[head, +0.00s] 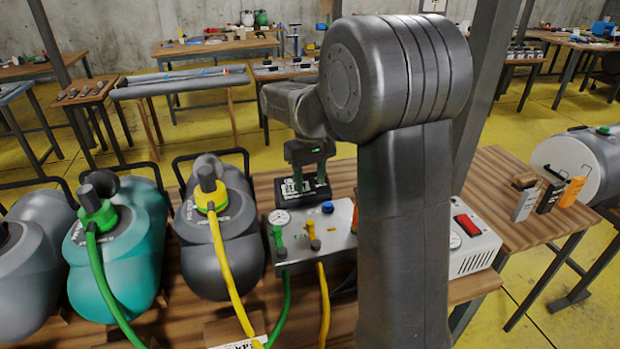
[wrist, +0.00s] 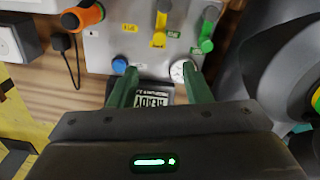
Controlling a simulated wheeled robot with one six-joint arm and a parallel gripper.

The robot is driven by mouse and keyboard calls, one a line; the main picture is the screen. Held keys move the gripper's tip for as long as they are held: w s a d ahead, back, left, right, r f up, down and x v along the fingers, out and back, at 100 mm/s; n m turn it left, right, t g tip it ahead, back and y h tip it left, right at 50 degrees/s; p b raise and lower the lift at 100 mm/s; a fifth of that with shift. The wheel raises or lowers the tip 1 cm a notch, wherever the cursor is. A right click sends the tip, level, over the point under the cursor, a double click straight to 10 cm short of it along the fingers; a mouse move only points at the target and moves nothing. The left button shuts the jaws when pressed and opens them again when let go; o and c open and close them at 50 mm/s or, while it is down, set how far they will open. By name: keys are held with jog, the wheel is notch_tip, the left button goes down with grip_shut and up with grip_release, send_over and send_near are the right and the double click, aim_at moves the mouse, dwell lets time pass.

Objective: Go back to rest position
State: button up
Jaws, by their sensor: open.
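My gripper (head: 308,172) hangs over the wooden bench, behind the grey valve panel (head: 338,222). In the wrist view its two green fingers (wrist: 160,76) are spread apart with nothing gripped between them. A small black block with a READY label (head: 303,191) stands on the bench just below the fingers. The label (wrist: 152,99) also shows between the fingers in the wrist view, partly hidden by my gripper's body. My arm covers the right part of the panel in the head view.
The panel carries a gauge (head: 283,217), a blue knob (head: 327,207), and yellow and green valves with hoses. Grey and teal boat tubes (head: 120,240) lie to the left. A white box with a red switch (head: 468,224) sits at right. Several small boxes (head: 548,197) stand farther right.

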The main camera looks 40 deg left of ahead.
aim_at(310, 222)
dwell(0.3)
notch_tip(310, 222, down, 14)
jog(key=shift+r+p, duration=0.1)
jog(key=shift+p, duration=0.25)
jog(key=shift+r, duration=0.1)
dwell(0.4)
